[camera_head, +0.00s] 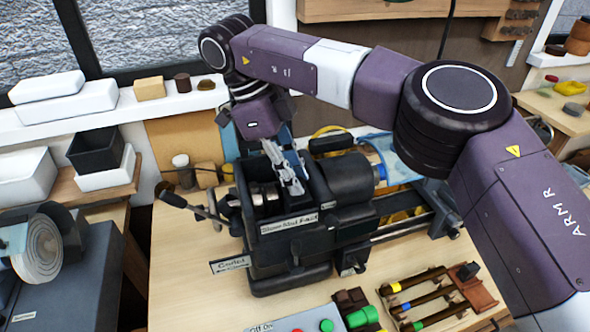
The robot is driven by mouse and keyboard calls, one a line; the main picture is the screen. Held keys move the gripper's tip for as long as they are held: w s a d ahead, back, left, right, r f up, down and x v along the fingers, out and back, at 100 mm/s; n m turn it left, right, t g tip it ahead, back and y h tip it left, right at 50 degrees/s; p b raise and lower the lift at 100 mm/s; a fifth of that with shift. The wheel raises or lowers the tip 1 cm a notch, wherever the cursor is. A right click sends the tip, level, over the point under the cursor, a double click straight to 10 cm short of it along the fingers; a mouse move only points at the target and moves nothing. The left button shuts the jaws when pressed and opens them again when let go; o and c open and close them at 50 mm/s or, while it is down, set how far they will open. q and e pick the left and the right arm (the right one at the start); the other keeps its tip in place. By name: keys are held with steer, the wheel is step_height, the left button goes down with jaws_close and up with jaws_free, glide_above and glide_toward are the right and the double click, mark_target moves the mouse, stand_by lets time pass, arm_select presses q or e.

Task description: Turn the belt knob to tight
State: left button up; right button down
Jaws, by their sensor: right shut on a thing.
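The dark lathe-like machine (345,215) stands on the wooden bench, with a "Slow Mid Fast" label (288,222) on its front. My right gripper (294,184) reaches down from the back into the open top of the machine, next to the stepped pulleys (264,194). Its pale grey fingers are shut on a small part there, which seems to be the belt knob. The fingers hide that part, so its setting cannot be read. My left gripper is not in view.
A lever with a dark handle (174,200) sticks out left of the machine. A switch box (300,321) with red and green buttons and a tray of rods (432,297) lie in front. A grinder-like machine (42,250) stands at left. Bare bench shows at front left.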

steer(key=shift+w+r+m, duration=0.1)
steer(key=shift+m, duration=0.5)
steer(key=shift+g, duration=0.3)
steer(key=c, duration=2)
jaws_free()
step_height(320, 180, up, 10)
steer(key=shift+f, duration=0.1)
